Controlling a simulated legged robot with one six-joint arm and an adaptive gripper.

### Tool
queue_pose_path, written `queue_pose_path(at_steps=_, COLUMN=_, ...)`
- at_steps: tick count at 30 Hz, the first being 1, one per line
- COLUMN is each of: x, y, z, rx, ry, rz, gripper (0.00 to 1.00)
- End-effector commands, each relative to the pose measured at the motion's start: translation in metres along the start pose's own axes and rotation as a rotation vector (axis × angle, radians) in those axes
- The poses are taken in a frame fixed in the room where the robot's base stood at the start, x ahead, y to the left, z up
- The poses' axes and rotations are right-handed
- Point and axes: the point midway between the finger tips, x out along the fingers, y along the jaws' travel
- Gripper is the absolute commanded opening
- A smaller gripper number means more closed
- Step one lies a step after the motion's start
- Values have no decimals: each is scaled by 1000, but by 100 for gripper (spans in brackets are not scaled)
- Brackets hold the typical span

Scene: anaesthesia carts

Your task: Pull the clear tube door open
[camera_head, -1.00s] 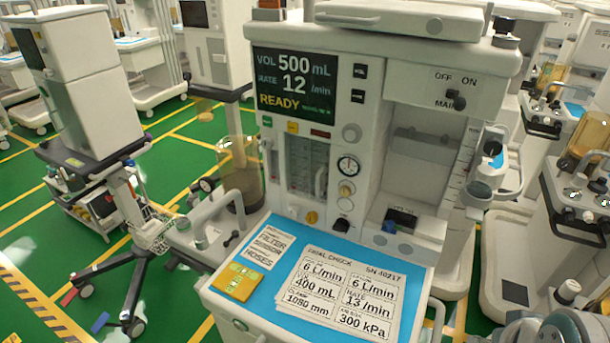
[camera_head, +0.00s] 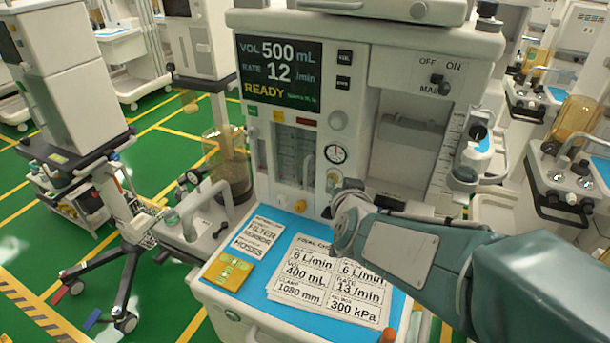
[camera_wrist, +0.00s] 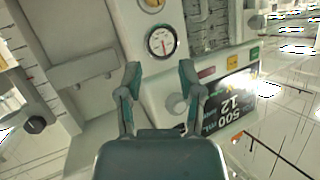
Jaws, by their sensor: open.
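The clear tube door (camera_head: 289,150) covers the upright flow tubes on the front of the anaesthesia machine, under the READY screen. It looks closed. A pale upright handle (camera_head: 308,172) is at its right side. In the wrist view, which is turned over, the tube panel (camera_wrist: 206,24) is at the top, past the fingertips. My gripper (camera_wrist: 160,78) is open and empty, in front of the machine by the round gauge (camera_wrist: 162,42) and apart from the door. In the head view, my gripper's end (camera_head: 345,188) is right of the door; its fingers are hard to make out.
Below the panel, a blue worktop (camera_head: 236,268) carries printed sheets and a yellow pad (camera_head: 229,271). A clear canister (camera_head: 229,165) stands left of the tubes. Other carts stand around on the green floor.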

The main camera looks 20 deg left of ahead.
Motion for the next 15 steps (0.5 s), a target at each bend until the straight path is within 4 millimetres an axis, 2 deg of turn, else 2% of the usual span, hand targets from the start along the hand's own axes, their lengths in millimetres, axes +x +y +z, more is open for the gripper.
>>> queue_pose_path(at_steps=1, x=13, y=-14, z=9, rx=-7, ry=28, rz=7, gripper=48)
queue_pose_path(at_steps=6, x=42, y=-47, z=31, rx=-37, ry=164, rz=78, gripper=48)
queue_pose_path(at_steps=12, x=53, y=-76, z=64, rx=-100, ry=302, rz=184, gripper=48)
queue_pose_path(at_steps=15, x=52, y=-82, z=73, rx=-123, ry=345, rz=220, gripper=48)
